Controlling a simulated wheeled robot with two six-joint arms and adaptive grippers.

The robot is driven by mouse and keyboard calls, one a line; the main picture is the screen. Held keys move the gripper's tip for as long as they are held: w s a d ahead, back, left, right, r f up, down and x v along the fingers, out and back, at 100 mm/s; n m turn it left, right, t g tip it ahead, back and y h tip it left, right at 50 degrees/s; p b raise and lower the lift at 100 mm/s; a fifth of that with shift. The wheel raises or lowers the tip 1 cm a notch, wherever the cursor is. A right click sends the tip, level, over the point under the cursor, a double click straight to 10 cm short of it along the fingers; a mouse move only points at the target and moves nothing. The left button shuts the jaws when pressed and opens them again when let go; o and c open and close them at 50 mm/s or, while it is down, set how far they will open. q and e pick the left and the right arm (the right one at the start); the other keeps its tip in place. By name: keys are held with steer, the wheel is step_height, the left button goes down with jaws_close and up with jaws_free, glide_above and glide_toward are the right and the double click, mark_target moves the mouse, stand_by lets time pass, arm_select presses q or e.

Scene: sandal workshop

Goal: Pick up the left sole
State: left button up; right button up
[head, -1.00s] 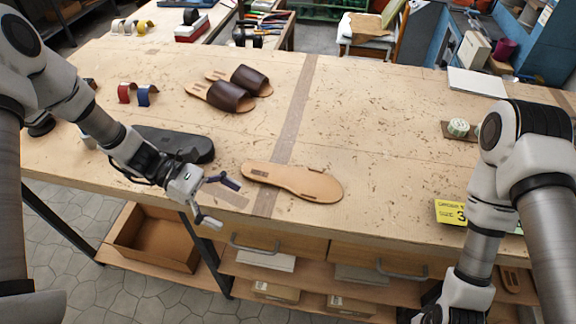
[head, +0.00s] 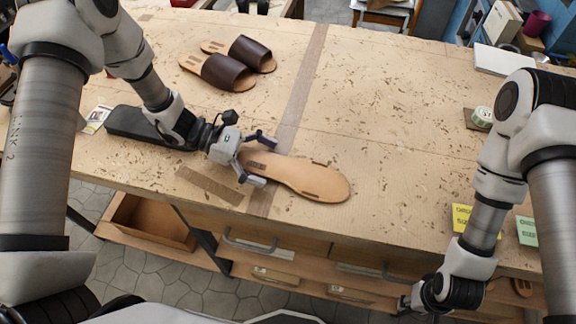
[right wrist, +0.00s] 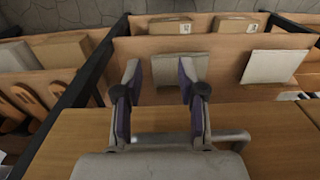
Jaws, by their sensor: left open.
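A tan leather sole (head: 310,180) lies flat near the table's front edge, its toe to the right. My left gripper (head: 262,160) is open at the sole's left, heel end, with one finger on the far side and one on the near side. I cannot tell whether the fingers touch it. My right gripper hangs low at the front, below the tabletop. In the right wrist view my right gripper (right wrist: 160,75) has its fingers apart with nothing between them.
A black sole-shaped piece (head: 145,126) lies left of my left gripper. Two brown-strapped sandals (head: 225,70) stand farther back. A yellow card (head: 461,218) and a green card (head: 527,230) are at the right.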

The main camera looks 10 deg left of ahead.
arm_select(q)
steer(key=shift+s, duration=0.15)
steer(key=shift+s+r, duration=0.1)
steer(key=c, duration=0.3)
steer(key=shift+a, duration=0.1)
steer(key=c, duration=1)
